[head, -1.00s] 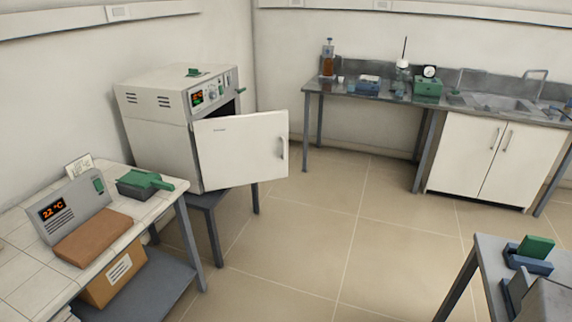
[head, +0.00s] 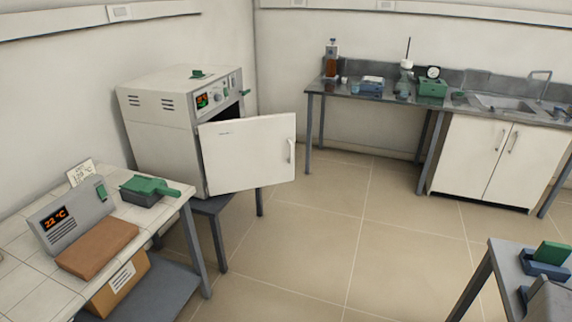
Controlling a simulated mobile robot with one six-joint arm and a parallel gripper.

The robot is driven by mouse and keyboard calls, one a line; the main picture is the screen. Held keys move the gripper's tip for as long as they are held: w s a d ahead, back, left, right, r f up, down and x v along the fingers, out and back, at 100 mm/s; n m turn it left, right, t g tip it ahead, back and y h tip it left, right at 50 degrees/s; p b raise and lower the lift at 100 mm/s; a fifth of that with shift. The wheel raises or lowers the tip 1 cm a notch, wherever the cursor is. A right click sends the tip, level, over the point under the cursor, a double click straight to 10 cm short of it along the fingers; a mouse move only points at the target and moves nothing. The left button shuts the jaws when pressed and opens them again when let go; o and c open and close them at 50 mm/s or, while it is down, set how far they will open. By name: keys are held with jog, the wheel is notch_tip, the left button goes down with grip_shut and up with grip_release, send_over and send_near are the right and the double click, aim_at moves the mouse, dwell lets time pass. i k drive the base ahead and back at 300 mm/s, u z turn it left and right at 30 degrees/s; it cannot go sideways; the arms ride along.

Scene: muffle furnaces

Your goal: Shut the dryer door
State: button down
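The dryer (head: 165,140) is a white box-shaped unit with a lit display and knobs on its upper front. It stands on a dark grey stand (head: 217,225) in the left half of the head view. Its white door (head: 248,153) stands wide open, swung out toward the right, with a vertical handle (head: 291,152) near its free edge. The inside is mostly hidden behind the door. My gripper does not show in this view.
A tiled table (head: 25,275) at the lower left holds a grey unit reading 22 °C, a brown slab and a green-lidded tray. A steel bench (head: 340,91) with a sink runs along the back wall. A grey table (head: 500,262) stands lower right. The floor between is clear.

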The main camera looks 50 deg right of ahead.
aim_at(238, 155)
jog(key=z, duration=0.2)
jog(key=i, duration=1.05)
jog(key=u, duration=0.05)
